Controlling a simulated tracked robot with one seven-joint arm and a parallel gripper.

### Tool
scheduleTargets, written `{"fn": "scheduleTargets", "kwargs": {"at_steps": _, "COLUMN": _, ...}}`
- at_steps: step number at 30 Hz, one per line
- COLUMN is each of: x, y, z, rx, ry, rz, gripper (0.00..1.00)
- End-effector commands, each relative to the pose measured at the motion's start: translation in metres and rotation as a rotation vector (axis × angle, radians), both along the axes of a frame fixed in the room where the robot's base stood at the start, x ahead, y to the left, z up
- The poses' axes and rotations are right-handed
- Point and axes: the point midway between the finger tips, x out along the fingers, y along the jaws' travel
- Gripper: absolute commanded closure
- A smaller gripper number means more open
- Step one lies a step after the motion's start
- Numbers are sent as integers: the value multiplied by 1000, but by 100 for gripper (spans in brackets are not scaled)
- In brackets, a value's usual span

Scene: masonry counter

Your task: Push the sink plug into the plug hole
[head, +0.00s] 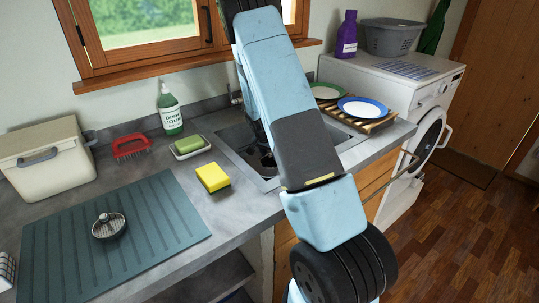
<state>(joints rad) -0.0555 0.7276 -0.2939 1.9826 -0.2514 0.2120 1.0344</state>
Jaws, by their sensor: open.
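The grey sink (228,158) is set into the counter, mostly behind my arm. My gripper (266,160) seems to be the dark shape low in the sink, largely hidden by my arm; its fingers are small and hard to make out, but it is open. I cannot make out the plug hole or a plug beneath it. A round metal piece with a knob on top (108,226), like a strainer or plug, sits on the ribbed drying mat (165,205) left of the sink, well away from my gripper.
A yellow sponge (212,178), soap dish (191,147), green dish-liquid bottle (170,110) and red brush (130,147) stand left of the sink. A beige bin (45,160) is at far left. A wooden rack (372,123) with plates (362,107) is right of the sink.

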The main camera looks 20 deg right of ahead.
Motion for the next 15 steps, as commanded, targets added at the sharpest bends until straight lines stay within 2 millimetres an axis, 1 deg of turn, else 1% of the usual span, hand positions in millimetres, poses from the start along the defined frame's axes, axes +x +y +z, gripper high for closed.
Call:
{"fn": "scheduleTargets", "kwargs": {"at_steps": 5, "x": -4, "y": 6, "z": 21, "rx": 0, "ry": -2, "rz": 1, "gripper": 51}}
{"fn": "scheduleTargets", "kwargs": {"at_steps": 15, "x": -16, "y": 23, "z": 77, "rx": 1, "ry": -3, "rz": 1, "gripper": 51}}
